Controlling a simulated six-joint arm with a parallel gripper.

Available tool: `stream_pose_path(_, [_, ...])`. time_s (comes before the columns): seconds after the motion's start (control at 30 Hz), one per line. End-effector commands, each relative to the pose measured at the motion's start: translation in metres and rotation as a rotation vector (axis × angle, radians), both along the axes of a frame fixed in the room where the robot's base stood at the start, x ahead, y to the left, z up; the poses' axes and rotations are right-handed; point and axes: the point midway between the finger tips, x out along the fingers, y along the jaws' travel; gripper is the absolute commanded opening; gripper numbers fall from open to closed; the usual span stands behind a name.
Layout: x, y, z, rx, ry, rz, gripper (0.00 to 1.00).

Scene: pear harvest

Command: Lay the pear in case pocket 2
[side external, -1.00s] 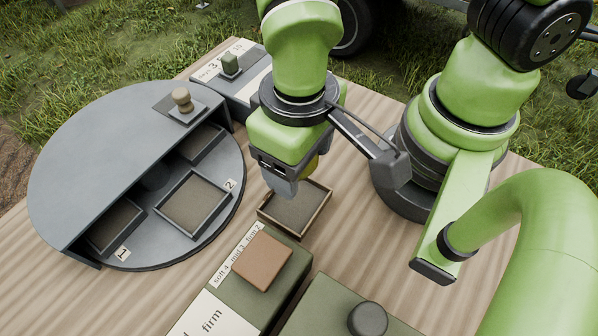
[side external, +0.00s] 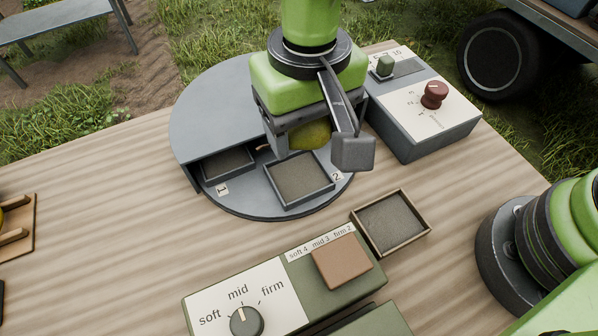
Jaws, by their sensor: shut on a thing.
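The round grey case (side external: 210,110) has a cover over its far part and an open front with two visible pockets. Pocket 1 (side external: 228,163) is at the left, partly under the cover edge. Pocket 2 (side external: 298,178), marked by its label, is open and empty with a brown lining. My gripper (side external: 312,148) points down over the case and is shut on the yellow-green pear (side external: 312,134). The pear appears just behind pocket 2 in the picture, apparently above it. The fingers hide part of the pear, and its exact height is unclear.
An empty wooden-rimmed tray (side external: 391,222) lies right of the case. A green box with a soft-mid-firm dial (side external: 246,322) and brown pad (side external: 341,262) stands in front. A grey box with a red knob (side external: 434,95) stands behind right.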

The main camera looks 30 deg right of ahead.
Motion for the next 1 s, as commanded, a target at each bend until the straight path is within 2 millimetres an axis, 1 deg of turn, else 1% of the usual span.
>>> stream_pose_path(0.03, [0.006,0.004,0.001,0.002,-0.002,-0.001,0.4])
stream_pose_path(0.1, [0.011,0.007,0.002,0.002,-0.001,-0.003,0.4])
stream_pose_path(0.2, [0.015,0.01,-0.001,0.002,0.001,-0.002,0.4])
stream_pose_path(0.27, [0.016,0.01,-0.01,0.0,0.003,-0.002,0.4])
stream_pose_path(0.4, [0.015,0.01,-0.038,-0.001,0.005,-0.002,0.4])
stream_pose_path(0.5, [0.016,0.011,-0.053,0.001,0.001,-0.002,0.4])
stream_pose_path(0.63, [0.016,0.011,-0.065,0.002,0.001,-0.002,0.4])
stream_pose_path(0.8, [0.016,0.011,-0.09,0.003,0.0,-0.002,0.4])
stream_pose_path(0.9, [0.016,0.011,-0.096,0.005,-0.002,-0.002,0.4])
stream_pose_path(1.0, [0.016,0.011,-0.096,0.006,-0.003,-0.002,0.4])
